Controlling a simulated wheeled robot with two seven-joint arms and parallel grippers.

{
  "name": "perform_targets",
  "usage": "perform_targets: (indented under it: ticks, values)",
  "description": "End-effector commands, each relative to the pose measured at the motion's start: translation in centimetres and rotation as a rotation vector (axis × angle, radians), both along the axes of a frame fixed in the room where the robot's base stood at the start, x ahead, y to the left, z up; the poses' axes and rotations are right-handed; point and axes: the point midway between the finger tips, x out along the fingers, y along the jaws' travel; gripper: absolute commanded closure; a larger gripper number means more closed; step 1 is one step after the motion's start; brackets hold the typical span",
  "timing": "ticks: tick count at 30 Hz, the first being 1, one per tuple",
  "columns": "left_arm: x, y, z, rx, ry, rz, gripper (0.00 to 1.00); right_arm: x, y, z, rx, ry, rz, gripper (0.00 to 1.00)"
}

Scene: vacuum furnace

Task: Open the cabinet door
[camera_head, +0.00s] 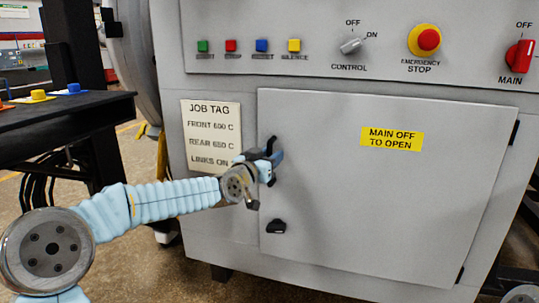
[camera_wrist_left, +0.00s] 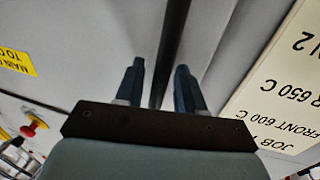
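The grey cabinet door (camera_head: 380,190) is shut, flush with the cabinet front. Its hinges show on the right edge. A dark handle bar (camera_head: 271,144) shows near the door's upper left edge, mostly hidden by my left gripper (camera_head: 272,166). In the left wrist view, the bar (camera_wrist_left: 176,35) runs between the two fingers of my left gripper (camera_wrist_left: 160,68). The fingers are apart, with a visible gap between the bar and the left-hand finger; contact with the other is unclear. My right gripper is not in view.
A red MAIN switch (camera_head: 519,55) is at upper right, beside the red emergency stop (camera_head: 428,40) and the control knob (camera_head: 350,45). A job tag (camera_head: 212,133) is left of the door. A dark table (camera_head: 60,115) stands at far left. Floor shows below.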

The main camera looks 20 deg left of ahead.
Motion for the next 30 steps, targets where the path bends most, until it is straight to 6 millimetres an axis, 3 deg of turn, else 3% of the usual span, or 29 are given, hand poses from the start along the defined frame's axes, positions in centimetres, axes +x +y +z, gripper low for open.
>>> perform_targets:
  ticks: [6,13,14,24,30]
  values:
    - [0.0,0.0,0.0,0.000,0.000,0.000,0.63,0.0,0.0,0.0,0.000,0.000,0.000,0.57]
    - [0.0,0.0,0.0,0.000,0.000,0.000,0.99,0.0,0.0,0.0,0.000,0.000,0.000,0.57]
    - [0.0,0.0,0.0,0.000,0.000,0.000,1.00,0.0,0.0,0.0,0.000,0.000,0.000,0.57]
    - [-0.2,-0.1,0.1,0.001,-0.001,0.002,1.00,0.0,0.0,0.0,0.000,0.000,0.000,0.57]
    - [-1.6,-0.6,0.2,0.002,-0.003,0.027,1.00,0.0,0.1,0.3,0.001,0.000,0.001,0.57]
